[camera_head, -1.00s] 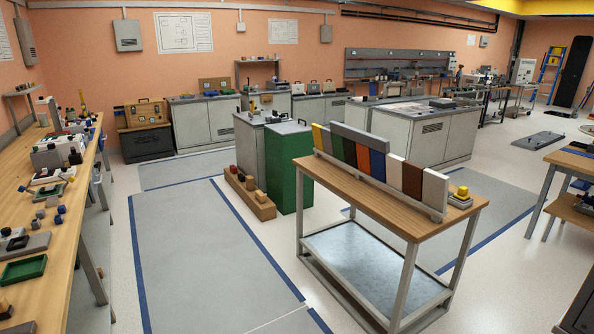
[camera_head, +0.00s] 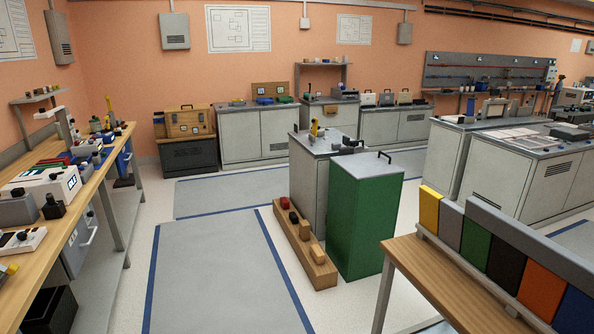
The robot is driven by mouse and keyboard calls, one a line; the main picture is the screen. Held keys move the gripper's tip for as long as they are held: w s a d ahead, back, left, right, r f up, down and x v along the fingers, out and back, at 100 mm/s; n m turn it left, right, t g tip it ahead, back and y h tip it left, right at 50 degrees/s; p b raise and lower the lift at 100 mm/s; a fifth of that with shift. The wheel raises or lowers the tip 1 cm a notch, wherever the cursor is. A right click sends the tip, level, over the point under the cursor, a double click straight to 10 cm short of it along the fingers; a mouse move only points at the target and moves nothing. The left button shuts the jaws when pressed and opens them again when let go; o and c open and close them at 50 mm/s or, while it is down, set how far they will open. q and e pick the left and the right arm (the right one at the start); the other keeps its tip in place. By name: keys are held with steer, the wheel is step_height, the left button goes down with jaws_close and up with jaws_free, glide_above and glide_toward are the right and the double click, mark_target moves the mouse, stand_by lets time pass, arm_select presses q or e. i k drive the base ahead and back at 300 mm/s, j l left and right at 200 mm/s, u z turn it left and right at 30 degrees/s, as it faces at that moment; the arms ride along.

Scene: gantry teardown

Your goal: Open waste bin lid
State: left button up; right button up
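A tall green bin (camera_head: 364,222) stands on the floor right of the middle. Its flat grey lid (camera_head: 367,166) is shut on top, with a dark arched handle (camera_head: 384,155) near its right edge. I take this to be the waste bin. A second dark handle (camera_head: 352,141) shows just behind the lid, at the top of the grey cabinet or bin next to it. Neither of my grippers is in view.
A wooden block rack (camera_head: 305,252) lies on the floor left of the green bin. A wood-topped table (camera_head: 420,270) with coloured panels stands at the right front. A workbench (camera_head: 84,192) runs along the left. The grey floor mat (camera_head: 215,280) between is clear.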

mark_target(370, 165)
steer(key=i+l+u, duration=0.15)
steer(key=i, duration=2.35)
